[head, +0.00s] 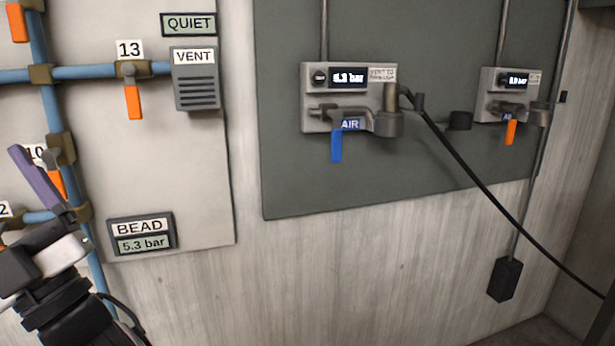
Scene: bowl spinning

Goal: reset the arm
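My gripper (52,232) is at the lower left, in front of the pale panel and its blue pipes. Its black and white body shows, but its fingertips are hard to make out. A purple bar (36,178) slants up and left from it; I cannot tell if this is held or part of the gripper. An orange handle (57,182) by label 10 is partly hidden behind the bar.
Blue pipes (92,72) carry orange handles, one under label 13 (133,102). A BEAD display (141,234) reads 5.3 bar. An AIR valve unit (350,97) has a blue handle (336,146). A black hose (480,180) runs down right. The lower middle wall is clear.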

